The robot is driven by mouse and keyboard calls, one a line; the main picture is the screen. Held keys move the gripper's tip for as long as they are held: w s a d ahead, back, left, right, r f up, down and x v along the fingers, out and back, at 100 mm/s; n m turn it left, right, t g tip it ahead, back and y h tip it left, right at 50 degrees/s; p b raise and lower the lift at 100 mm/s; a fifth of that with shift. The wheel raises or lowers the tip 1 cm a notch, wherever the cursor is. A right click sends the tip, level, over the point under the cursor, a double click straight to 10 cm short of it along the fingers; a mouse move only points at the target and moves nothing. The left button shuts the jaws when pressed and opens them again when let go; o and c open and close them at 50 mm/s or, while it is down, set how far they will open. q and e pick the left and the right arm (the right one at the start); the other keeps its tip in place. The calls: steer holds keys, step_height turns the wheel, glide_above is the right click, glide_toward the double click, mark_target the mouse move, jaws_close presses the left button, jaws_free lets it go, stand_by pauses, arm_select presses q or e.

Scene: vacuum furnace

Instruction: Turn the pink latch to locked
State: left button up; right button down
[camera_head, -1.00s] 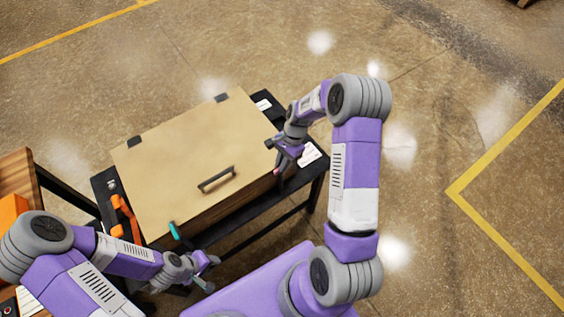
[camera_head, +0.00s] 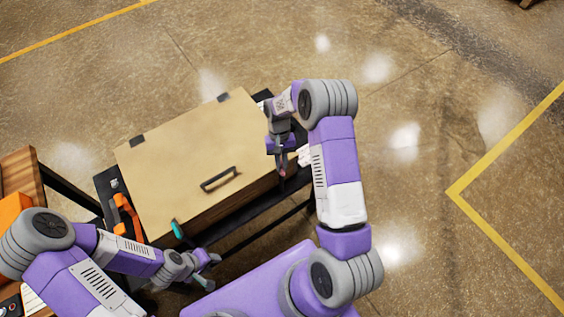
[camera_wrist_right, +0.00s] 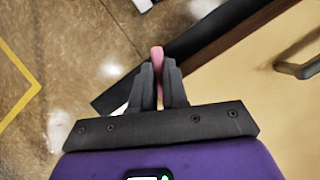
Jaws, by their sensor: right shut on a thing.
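The pink latch (camera_wrist_right: 157,58) stands between the fingers of my right gripper (camera_wrist_right: 158,84) in the right wrist view, and the fingers are shut on it. In the head view the right gripper (camera_head: 283,170) is at the right front corner of the tan furnace box, and only a little pink (camera_head: 282,173) shows there. The box lid (camera_head: 185,150) is down, with a dark handle (camera_head: 219,179) near its front edge. A teal latch (camera_head: 178,229) is at the front left corner. My left gripper (camera_head: 208,268) is in front of the box, apart from it; its fingers are too small to judge.
The box stands on a dark table (camera_head: 110,185). An orange tool (camera_head: 127,215) lies on the table's left side. A wooden bench (camera_head: 22,175) with an orange bin (camera_head: 12,210) is at the far left. The floor to the right is clear.

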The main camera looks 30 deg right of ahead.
steer(key=n+h, duration=0.1)
steer(key=n, duration=0.1)
steer(key=n+h, duration=0.1)
steer(key=n, duration=0.1)
steer(key=shift+w+a+n, duration=0.1)
steer(key=shift+a+n, duration=0.05)
steer(key=shift+n, duration=0.55)
steer(key=c, duration=1.1)
jaws_free()
steer(key=shift+c, duration=0.2)
steer(key=shift+r, duration=0.1)
steer(key=p+v, duration=0.1)
steer(key=v, duration=0.6)
steer(key=shift+w+r, duration=0.15)
